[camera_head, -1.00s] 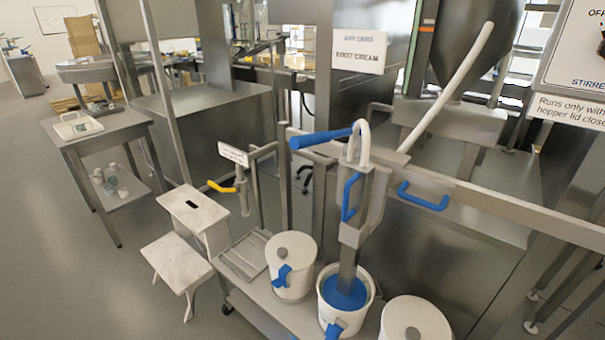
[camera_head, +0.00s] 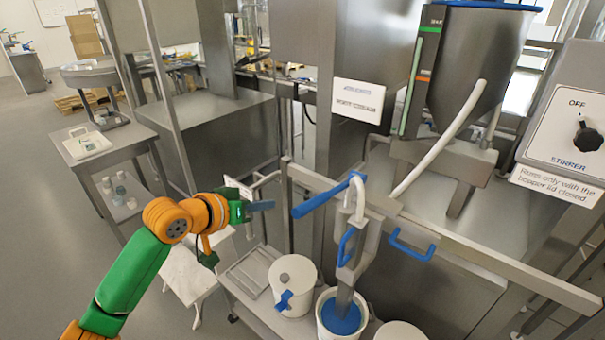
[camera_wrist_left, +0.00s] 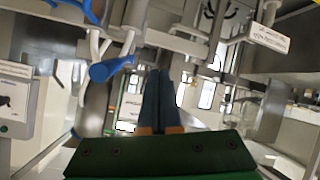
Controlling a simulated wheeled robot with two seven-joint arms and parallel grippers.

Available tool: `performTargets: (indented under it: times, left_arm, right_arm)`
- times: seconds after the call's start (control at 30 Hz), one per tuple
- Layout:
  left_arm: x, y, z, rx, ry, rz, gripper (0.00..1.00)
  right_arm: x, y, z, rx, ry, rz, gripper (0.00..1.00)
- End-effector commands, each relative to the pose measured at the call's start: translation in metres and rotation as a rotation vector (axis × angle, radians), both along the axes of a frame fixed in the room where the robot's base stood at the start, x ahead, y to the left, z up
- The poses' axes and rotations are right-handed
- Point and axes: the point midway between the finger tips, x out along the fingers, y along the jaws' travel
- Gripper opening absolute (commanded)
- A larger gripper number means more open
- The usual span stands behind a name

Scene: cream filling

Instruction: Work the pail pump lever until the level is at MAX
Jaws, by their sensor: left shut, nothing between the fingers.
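The pump's blue lever (camera_head: 318,198) sticks out to the left from the pump head above the white pail (camera_head: 328,332). The pump tube runs down into the blue content of the pail. My left gripper (camera_head: 270,205) is shut and empty, just left of the lever's free end and apart from it. In the left wrist view its shut fingers (camera_wrist_left: 158,98) point past the blue lever (camera_wrist_left: 110,68). My right gripper is out of view.
A steel rail (camera_head: 480,244) with a blue handle (camera_head: 412,250) crosses beside the pump. A lidded white pail (camera_head: 293,292) stands left of the open one. A white hose (camera_head: 440,135) rises to the hopper. The stirrer switch (camera_head: 587,137) is at the right.

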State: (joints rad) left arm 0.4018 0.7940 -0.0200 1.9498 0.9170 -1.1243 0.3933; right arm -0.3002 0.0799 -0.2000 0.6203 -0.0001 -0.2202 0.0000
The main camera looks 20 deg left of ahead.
Motion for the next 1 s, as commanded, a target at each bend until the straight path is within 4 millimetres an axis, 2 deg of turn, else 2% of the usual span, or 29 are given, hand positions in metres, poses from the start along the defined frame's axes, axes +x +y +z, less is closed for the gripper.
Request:
performTargets:
  times: [0.03, 0.1, 0.23, 0.37, 0.67, 0.77, 1.0]
  left_arm:
    - [-0.007, -0.008, 0.041, 0.019, -0.031, -0.036, 0.0]
    - [-0.021, -0.02, 0.075, 0.043, -0.056, -0.085, 0.0]
    - [-0.041, -0.035, 0.107, 0.086, -0.078, -0.145, 0.0]
    - [-0.048, -0.039, 0.113, 0.101, -0.083, -0.163, 0.0]
    - [-0.045, -0.04, 0.111, 0.097, -0.082, -0.163, 0.0]
    - [-0.036, -0.044, 0.108, 0.092, -0.079, -0.163, 0.0]
    - [0.007, -0.062, 0.087, 0.092, -0.078, -0.162, 0.0]
  right_arm:
    - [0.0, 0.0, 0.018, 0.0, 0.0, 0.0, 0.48]
    - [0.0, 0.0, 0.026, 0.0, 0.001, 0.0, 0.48]
    - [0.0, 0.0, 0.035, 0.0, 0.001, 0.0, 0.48]
    - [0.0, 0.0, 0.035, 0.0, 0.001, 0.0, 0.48]
    - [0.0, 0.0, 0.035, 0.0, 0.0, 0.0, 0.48]
    - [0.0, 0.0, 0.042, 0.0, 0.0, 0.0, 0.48]
    - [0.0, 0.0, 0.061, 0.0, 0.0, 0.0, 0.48]
